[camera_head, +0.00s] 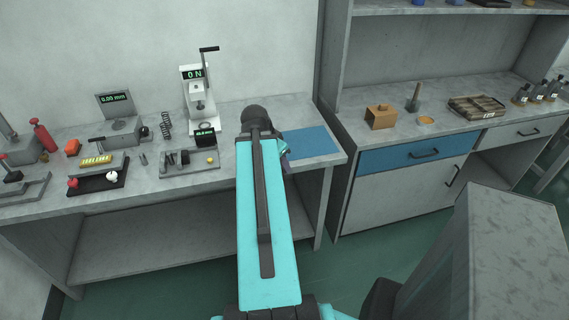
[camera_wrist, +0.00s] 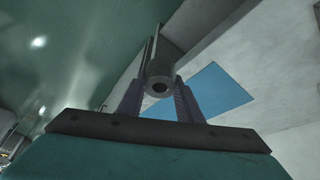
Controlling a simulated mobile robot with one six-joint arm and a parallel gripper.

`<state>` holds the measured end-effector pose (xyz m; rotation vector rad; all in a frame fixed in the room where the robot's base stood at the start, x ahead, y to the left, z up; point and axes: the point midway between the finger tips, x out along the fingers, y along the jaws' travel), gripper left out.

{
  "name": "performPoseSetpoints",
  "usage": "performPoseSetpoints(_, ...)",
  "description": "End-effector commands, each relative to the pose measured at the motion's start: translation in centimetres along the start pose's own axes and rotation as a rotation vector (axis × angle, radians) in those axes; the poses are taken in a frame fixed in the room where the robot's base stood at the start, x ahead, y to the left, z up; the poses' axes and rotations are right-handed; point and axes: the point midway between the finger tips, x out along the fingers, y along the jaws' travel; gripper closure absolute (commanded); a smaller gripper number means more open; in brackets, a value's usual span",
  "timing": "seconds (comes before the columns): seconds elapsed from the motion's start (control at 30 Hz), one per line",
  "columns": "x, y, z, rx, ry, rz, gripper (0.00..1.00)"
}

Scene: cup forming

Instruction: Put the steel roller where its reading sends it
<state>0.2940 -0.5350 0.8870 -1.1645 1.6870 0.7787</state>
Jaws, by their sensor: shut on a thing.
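The steel roller (camera_wrist: 160,69) shows in the wrist view as a short grey cylinder with a dark round hole in its near end. My gripper (camera_wrist: 158,92) is shut on it, with one finger on each side. The blue mat (camera_wrist: 222,88) lies below and to the right of the roller in that view. In the head view the blue mat (camera_head: 312,143) is at the right end of the left bench, and my arm reaches over its left edge. A gauge with a screen (camera_head: 114,97) reads 0.00 mm. A press (camera_head: 197,95) has a screen reading 0 N.
A small block with a green readout (camera_head: 204,132) and a grey fixture (camera_head: 190,160) stand left of my arm.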

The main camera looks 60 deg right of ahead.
Motion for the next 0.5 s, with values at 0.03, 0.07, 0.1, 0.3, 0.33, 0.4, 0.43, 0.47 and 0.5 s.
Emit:
performPoseSetpoints(0.03,0.3,-0.1,0.2,0.000,0.002,-0.002,0.96)
performPoseSetpoints(0.07,0.3,-0.1,0.3,0.000,0.002,-0.002,0.96)
performPoseSetpoints(0.1,0.3,-0.1,0.4,0.000,0.001,-0.001,0.96)
performPoseSetpoints(0.3,0.0,0.0,0.9,0.000,0.002,-0.002,0.96)
performPoseSetpoints(0.33,0.0,0.0,0.9,0.000,0.002,-0.002,0.96)
performPoseSetpoints(0.4,-0.1,0.0,1.1,0.000,0.002,-0.002,0.96)
performPoseSetpoints(0.43,-0.1,0.0,1.2,0.000,0.001,-0.001,0.96)
performPoseSetpoints(0.47,-0.2,0.0,1.3,0.000,0.001,-0.001,0.96)
performPoseSetpoints(0.5,-0.3,0.0,1.4,0.000,0.001,-0.001,0.96)
